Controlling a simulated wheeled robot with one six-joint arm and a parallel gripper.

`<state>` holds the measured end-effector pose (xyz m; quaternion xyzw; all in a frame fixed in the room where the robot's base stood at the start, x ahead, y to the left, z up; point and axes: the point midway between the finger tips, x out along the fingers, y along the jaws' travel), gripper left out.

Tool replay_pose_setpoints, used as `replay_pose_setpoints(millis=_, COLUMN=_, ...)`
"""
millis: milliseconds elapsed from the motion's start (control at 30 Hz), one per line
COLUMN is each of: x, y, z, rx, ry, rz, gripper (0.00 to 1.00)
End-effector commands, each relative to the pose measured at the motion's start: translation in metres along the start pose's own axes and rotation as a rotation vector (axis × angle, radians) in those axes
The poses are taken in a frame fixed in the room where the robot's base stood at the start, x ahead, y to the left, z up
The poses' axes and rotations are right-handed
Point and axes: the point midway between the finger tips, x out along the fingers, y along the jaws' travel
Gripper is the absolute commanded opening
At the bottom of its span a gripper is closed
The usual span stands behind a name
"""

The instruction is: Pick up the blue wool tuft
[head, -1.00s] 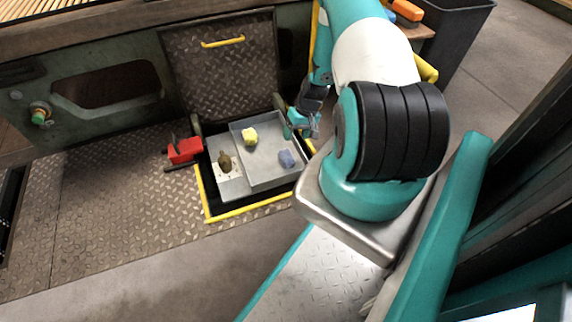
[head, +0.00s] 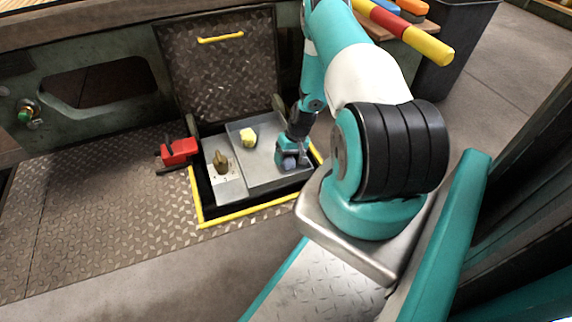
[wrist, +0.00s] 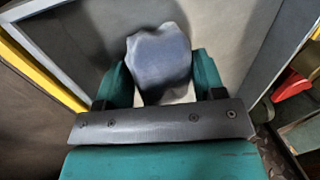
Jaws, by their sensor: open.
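The blue wool tuft (head: 289,163) sits on the floor of the grey metal tray (head: 262,172), towards its right side. In the wrist view the tuft (wrist: 158,62) is a lumpy grey-blue block between the two teal fingers. My gripper (head: 291,160) is down in the tray and partly covers the tuft in the head view. In the wrist view my gripper (wrist: 161,82) is open, with one finger on each side of the tuft. I cannot tell whether either finger touches it.
A yellow tuft (head: 248,138) lies in the tray. A brown knob (head: 221,161) stands on the panel left of the tray. A yellow-edged frame (head: 250,214) borders the pit, with a raised hatch lid (head: 218,75) behind. A red object (head: 179,151) is at left.

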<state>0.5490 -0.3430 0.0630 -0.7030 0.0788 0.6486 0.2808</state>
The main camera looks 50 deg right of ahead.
Motion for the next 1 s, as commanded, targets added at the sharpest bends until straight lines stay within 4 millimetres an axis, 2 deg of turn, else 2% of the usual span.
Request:
replay_pose_setpoints(millis=133, x=-0.001, y=-0.001, z=0.0, rx=-0.001, ry=0.002, rz=0.0, gripper=0.64)
replay_pose_setpoints(millis=267, x=-0.001, y=-0.001, z=0.0, rx=-0.001, ry=0.001, rz=0.0, gripper=0.34)
replay_pose_setpoints(millis=567, x=-0.001, y=-0.001, z=0.0, rx=-0.001, ry=0.001, rz=-0.001, gripper=0.34)
replay_pose_setpoints(millis=733, x=-0.009, y=-0.003, z=-0.001, rx=-0.001, ry=0.002, rz=0.0, gripper=0.34)
replay_pose_setpoints(millis=867, x=-0.026, y=-0.008, z=-0.001, rx=-0.001, ry=0.002, rz=0.0, gripper=0.34)
replay_pose_setpoints(millis=1000, x=-0.057, y=-0.017, z=-0.001, rx=-0.001, ry=0.002, rz=0.0, gripper=0.34)
